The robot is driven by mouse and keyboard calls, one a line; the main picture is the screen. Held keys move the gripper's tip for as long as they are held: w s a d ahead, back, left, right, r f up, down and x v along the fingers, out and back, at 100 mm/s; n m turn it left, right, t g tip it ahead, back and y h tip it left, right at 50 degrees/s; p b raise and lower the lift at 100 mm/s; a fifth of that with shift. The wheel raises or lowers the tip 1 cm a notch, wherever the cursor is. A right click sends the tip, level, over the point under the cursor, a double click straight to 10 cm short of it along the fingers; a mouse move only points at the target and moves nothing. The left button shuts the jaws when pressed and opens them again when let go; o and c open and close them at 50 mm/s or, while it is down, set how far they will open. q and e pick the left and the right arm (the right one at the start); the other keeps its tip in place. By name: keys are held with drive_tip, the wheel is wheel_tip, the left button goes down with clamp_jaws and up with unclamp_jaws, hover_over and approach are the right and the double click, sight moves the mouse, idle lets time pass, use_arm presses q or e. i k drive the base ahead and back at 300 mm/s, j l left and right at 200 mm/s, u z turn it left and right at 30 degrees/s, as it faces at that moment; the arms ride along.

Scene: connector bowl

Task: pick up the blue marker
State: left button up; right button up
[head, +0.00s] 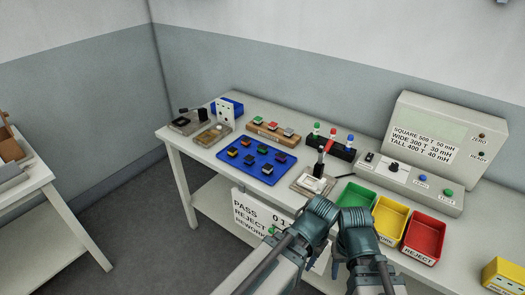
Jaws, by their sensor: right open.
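The blue marker (350,139) appears to be the blue-topped upright piece at the right end of a black holder (327,146) near the back of the bench. A green-topped piece (317,128) and a red-topped piece (333,132) stand beside it in the holder. My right gripper (357,218) is low in the middle of the view, at the bench's front side, well short of the marker and empty as far as I see. My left gripper (320,207) is just left of it; its fingers are hidden.
A lever fixture (308,186) stands between my arms and the holder. Green (355,197), yellow (391,207) and red (425,232) bins stand at the right. A blue tray (243,170) with several blocks lies left. A grey meter box (440,130) stands behind the bins.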

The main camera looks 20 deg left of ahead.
sight(349, 141)
drive_tip(key=k+l+z, duration=0.15)
drive_tip(key=z, duration=0.35)
drive_tip(key=k+l+z, duration=0.15)
drive_tip(key=z, duration=0.3)
